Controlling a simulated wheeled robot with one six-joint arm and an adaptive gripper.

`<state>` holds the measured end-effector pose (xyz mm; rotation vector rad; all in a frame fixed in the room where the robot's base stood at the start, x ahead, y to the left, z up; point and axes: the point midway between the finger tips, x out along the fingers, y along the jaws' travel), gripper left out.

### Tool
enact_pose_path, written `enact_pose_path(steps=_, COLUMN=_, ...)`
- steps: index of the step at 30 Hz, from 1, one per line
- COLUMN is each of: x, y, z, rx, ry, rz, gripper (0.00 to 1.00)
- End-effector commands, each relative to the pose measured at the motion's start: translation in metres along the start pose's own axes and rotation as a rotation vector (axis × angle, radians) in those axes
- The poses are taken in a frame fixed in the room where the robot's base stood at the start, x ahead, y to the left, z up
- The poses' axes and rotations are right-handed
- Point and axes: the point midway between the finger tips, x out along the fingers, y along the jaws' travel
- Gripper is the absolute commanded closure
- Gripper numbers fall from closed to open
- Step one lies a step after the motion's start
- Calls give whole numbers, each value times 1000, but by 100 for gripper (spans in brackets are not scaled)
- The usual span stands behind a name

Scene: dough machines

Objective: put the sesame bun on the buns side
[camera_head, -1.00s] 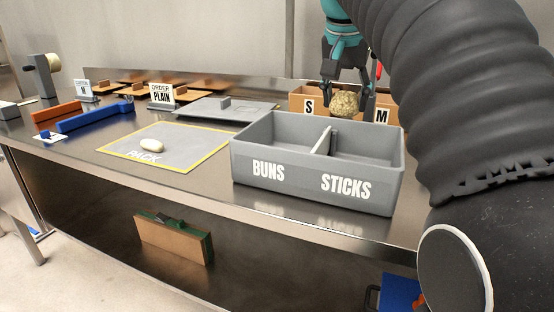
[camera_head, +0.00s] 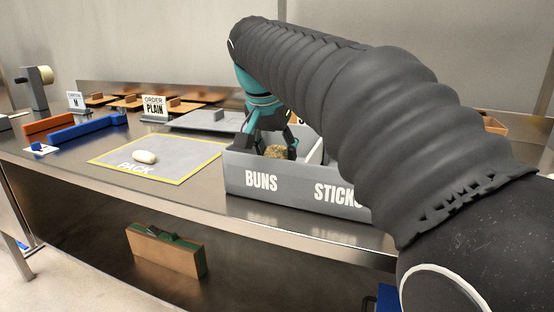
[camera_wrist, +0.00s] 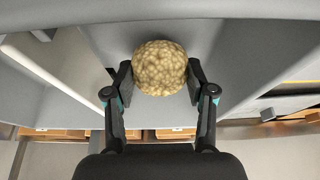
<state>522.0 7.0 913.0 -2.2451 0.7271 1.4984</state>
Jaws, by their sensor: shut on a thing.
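The sesame bun (camera_wrist: 160,66) is round, tan and covered with seeds. My gripper (camera_wrist: 160,78) is shut on it, one finger on each side. In the head view the bun (camera_head: 276,152) shows low between the fingers of my gripper (camera_head: 275,148), inside the BUNS side of the grey two-part bin (camera_head: 262,182). The front wall hides the bin's floor, so I cannot tell whether the bun touches it. My arm covers much of the STICKS side and part of its label.
A yellow-edged PACK mat (camera_head: 190,163) with a pale plain piece (camera_head: 144,156) on it lies left of the bin. A grey tray (camera_head: 205,119) and an ORDER PLAIN sign (camera_head: 154,107) stand behind. Blue (camera_head: 88,128) and orange (camera_head: 50,124) bars lie further left.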

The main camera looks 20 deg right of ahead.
Motion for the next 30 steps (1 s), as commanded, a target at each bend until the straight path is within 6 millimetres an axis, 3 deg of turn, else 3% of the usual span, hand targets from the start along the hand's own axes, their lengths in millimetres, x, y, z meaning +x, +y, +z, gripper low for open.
enact_pose_path(steps=4, x=13, y=1, z=6, rx=0, ry=0, rz=0, gripper=82)
enact_pose_path(steps=16, x=18, y=0, z=7, rx=1, ry=0, rz=0, gripper=82)
enact_pose_path(steps=17, x=17, y=0, z=7, rx=1, ry=0, rz=0, gripper=40)
enact_pose_path(steps=19, x=17, y=0, z=7, rx=1, ry=0, rz=0, gripper=23)
enact_pose_path(steps=30, x=14, y=0, z=6, rx=1, ry=0, rz=0, gripper=20)
